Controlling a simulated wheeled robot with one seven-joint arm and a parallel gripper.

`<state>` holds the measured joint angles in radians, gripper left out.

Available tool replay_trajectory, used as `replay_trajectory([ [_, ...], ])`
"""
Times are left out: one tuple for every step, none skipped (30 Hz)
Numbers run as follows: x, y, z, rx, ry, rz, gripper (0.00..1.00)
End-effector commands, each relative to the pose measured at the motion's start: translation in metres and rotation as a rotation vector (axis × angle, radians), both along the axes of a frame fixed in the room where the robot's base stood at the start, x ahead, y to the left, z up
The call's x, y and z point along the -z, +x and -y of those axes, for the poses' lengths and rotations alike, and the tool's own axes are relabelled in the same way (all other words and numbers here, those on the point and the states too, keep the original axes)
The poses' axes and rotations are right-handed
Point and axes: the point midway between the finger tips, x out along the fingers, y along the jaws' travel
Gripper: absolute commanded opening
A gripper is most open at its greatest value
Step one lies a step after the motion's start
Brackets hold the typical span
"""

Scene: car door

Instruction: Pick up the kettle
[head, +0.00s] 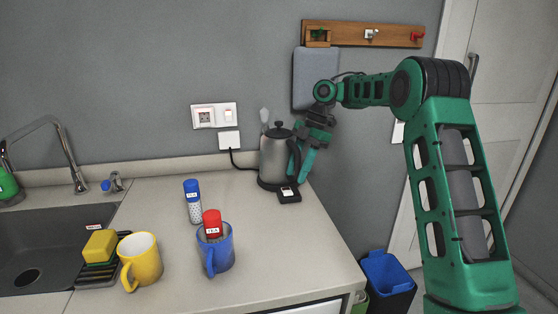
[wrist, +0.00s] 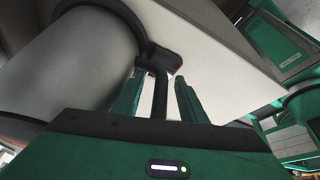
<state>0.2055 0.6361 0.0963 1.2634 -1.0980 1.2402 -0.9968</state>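The kettle (head: 274,158) is a steel body with a black lid and a black handle on its right side. It stands upright at the back right of the counter on a black base (head: 289,195). My gripper (head: 302,162) is at its handle side, pointing down. In the wrist view, the kettle's steel body (wrist: 80,65) fills the upper left. The black handle (wrist: 160,92) runs between the two green fingers of my gripper (wrist: 161,90). Light gaps show on both sides of the handle, so the fingers look open around it. The head view partly hides the handle behind my gripper.
A blue mug (head: 215,252) with a red-capped shaker (head: 213,222), a blue-capped shaker (head: 193,203) and a yellow mug (head: 139,262) stand left of the kettle. A cord runs to the wall socket (head: 229,140). The counter's right edge is close; a blue-lined bin (head: 386,272) stands below.

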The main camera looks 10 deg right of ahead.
Motion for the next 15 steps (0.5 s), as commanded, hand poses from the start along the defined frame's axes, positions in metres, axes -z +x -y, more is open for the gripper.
replay_trajectory([
  [0.0013,-0.0004,-0.0006,0.0,0.0,0.0,0.38],
  [0.0017,-0.0005,-0.0007,0.0,0.0,0.0,0.38],
  [0.0021,-0.0004,-0.0007,0.0,0.0,0.0,0.38],
  [0.0022,-0.0003,-0.0006,0.0,0.0,0.0,0.38],
  [0.0022,-0.0003,-0.0005,0.0,0.0,0.0,0.38],
  [0.0021,-0.0003,-0.0005,0.0,0.0,0.0,0.38],
  [0.002,-0.0003,-0.0005,0.0,0.0,0.0,0.38],
  [0.002,-0.0003,-0.0005,0.0,0.0,0.0,0.38],
  [0.002,-0.0002,-0.0006,0.0,0.0,0.0,0.34],
  [0.0019,-0.0002,-0.0005,0.0,0.0,0.0,0.26],
  [0.002,-0.0002,-0.0006,0.0,0.0,0.0,0.19],
  [0.0019,-0.0002,-0.0005,0.0,0.0,0.0,0.1],
  [0.0019,-0.0002,-0.0005,0.0,0.0,0.001,0.02],
  [0.0019,-0.0002,-0.0005,0.0,0.0,0.001,0.0],
  [0.0019,-0.0001,-0.0006,0.0,0.0,0.001,0.0],
])
